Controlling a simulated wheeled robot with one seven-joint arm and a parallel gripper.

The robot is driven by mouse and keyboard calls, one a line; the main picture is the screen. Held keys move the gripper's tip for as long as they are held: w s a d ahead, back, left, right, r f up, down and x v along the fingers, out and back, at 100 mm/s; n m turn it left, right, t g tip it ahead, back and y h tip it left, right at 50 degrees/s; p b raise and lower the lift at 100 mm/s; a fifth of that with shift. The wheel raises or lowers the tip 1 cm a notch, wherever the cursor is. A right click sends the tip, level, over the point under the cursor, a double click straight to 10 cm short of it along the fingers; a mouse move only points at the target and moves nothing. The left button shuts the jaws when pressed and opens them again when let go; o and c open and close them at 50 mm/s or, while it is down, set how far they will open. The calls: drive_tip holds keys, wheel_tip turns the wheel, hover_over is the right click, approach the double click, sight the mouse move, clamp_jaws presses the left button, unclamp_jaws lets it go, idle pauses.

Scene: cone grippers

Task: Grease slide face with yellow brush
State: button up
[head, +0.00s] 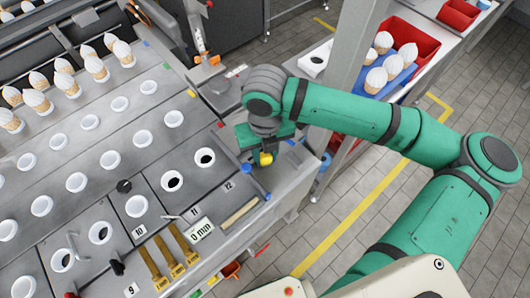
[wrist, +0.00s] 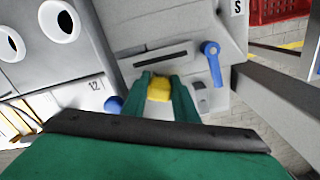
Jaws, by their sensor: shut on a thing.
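My gripper (head: 259,156) is at the right end of the grey machine top (head: 152,93), close over its edge. It is shut on a yellow piece, taken to be the yellow brush (head: 265,158). In the wrist view the yellow brush (wrist: 159,89) sits between my two green fingers, and its lower part is hidden. Just beyond it is a grey panel with a dark slot (wrist: 162,58). I cannot tell whether the brush touches the panel. Which surface is the slide face is not clear.
A blue lever (wrist: 211,60) stands right of the slot, and a blue knob (wrist: 113,104) is left of my fingers. Cups with black openings (head: 205,157) lie left of my gripper. A "0 min" card (head: 201,229) is at the front. A grey post (head: 345,60) rises behind my arm.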

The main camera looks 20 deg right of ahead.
sight(284, 149)
drive_tip(key=shift+f, duration=0.2)
drive_tip(key=shift+w+d+r, duration=0.1)
drive_tip(key=shift+w+d, duration=0.15)
drive_tip(key=shift+d, duration=0.4)
drive_tip(key=shift+w+d+f, duration=0.1)
drive_tip(key=shift+w+d, duration=0.2)
drive_tip(key=shift+d, duration=0.3)
drive_tip(key=shift+w+d+r, duration=0.1)
drive_tip(key=shift+w+d, duration=0.15)
drive_tip(key=shift+d, duration=0.4)
drive_tip(key=shift+w+d, duration=0.15)
drive_tip(key=shift+d, duration=0.55)
drive_tip(key=shift+w+d, duration=0.15)
drive_tip(key=shift+d, duration=0.55)
drive_tip(key=shift+o, duration=0.2)
drive_tip(key=shift+s+a+f, duration=0.15)
drive_tip(key=shift+s+a, duration=0.05)
drive_tip(key=shift+a, duration=0.3)
drive_tip(key=shift+s+a+f, duration=0.1)
drive_tip(key=shift+s+a, duration=0.05)
drive_tip(key=shift+a, duration=0.3)
drive_tip(key=shift+s+a+r, duration=0.1)
drive_tip(key=shift+s+a, duration=0.15)
drive_tip(key=shift+a, duration=0.55)
drive_tip(key=shift+s+a+r, duration=0.1)
drive_tip(key=shift+s+a, duration=0.2)
drive_tip(key=shift+a, duration=0.5)
drive_tip(key=shift+s+a, duration=0.25)
drive_tip(key=shift+a, duration=0.55)
drive_tip(key=shift+c, duration=0.2)
